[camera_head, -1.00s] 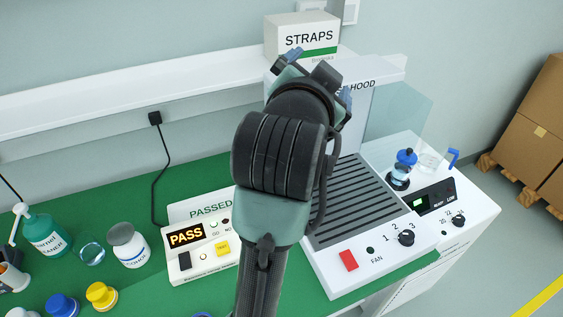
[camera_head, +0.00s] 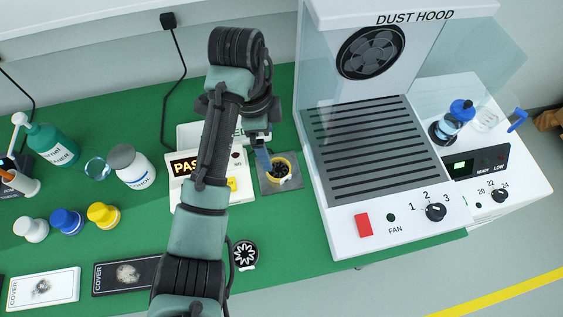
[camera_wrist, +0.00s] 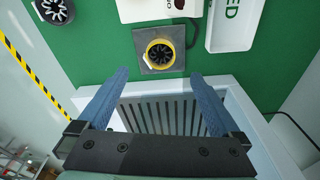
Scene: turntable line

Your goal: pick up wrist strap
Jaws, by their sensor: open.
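I cannot make out a wrist strap in either view. My gripper (camera_head: 262,158) hangs over the green bench between the tester and the dust hood, its blue fingers partly hidden by the arm. In the wrist view its two blue fingers (camera_wrist: 158,92) are spread apart with nothing between them. A yellow ring with a dark finned part inside (camera_head: 281,170) sits on a grey square pad (camera_head: 268,186), close to the fingers; it also shows in the wrist view (camera_wrist: 160,53). The white tester (camera_head: 238,200) reading PASS is partly covered by my arm.
The dust hood (camera_head: 380,215) stands to the right. The white PASSED tray (camera_wrist: 207,40) appears empty where visible. A black finned disc (camera_head: 245,254) lies near the front. Bottles, colored-lid jars (camera_head: 66,221) and cover cards (camera_head: 45,288) fill the left.

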